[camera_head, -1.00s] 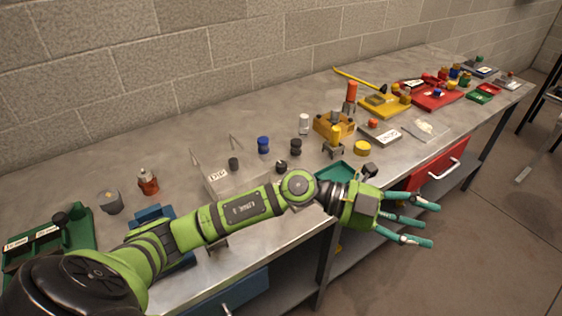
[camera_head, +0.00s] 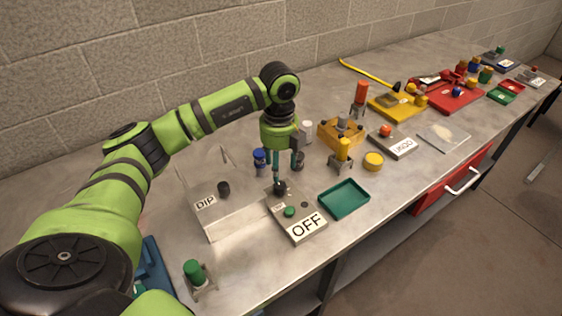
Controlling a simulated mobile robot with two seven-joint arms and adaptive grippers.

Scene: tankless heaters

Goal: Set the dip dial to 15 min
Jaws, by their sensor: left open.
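A clear-walled tank labelled DIP (camera_head: 207,230) stands on the bench, with a dark knob (camera_head: 223,188) at its label. Right of it lies a grey box labelled OFF (camera_head: 301,229), with a green button (camera_head: 289,211) and a black dial (camera_head: 280,189) at its far end. No 15 min mark can be read. My left gripper (camera_head: 284,181) points down with its fingers open, right at the black dial. Its fingertips partly hide the dial, and I cannot tell whether they touch it. My right gripper is not in view.
A blue-capped bottle (camera_head: 260,162) stands close behind the gripper. A green tray (camera_head: 344,199) lies right of the box. A yellow-topped part (camera_head: 343,152) and an orange block (camera_head: 341,134) stand further right.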

